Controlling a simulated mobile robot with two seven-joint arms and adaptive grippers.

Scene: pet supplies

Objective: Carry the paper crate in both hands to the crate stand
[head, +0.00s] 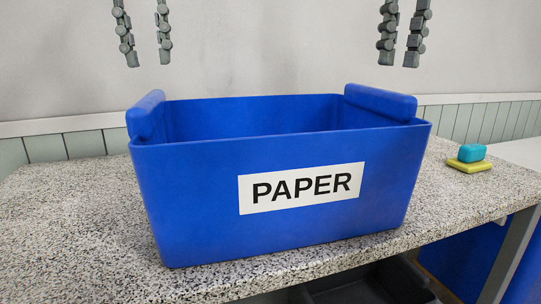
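The paper crate (200,205) is a blue open bin with a white label reading PAPER. It stands upright on a speckled counter in the middle of the head view, with a raised blue handle on its left rim and another on its right rim. My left gripper (147,65) hangs above the left handle, apart from it, with its fingers spread and nothing between them. My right gripper (398,65) hangs above the right handle, also apart from it, open and empty. The crate's floor is hidden behind its front wall. I cannot identify a crate stand in this view.
The speckled counter (75,225) has clear room left of the crate. A teal block (472,152) lies on a yellow one (469,166) at the right. A blue surface (455,255) and a grey leg (510,258) show below right. A wall closes the back.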

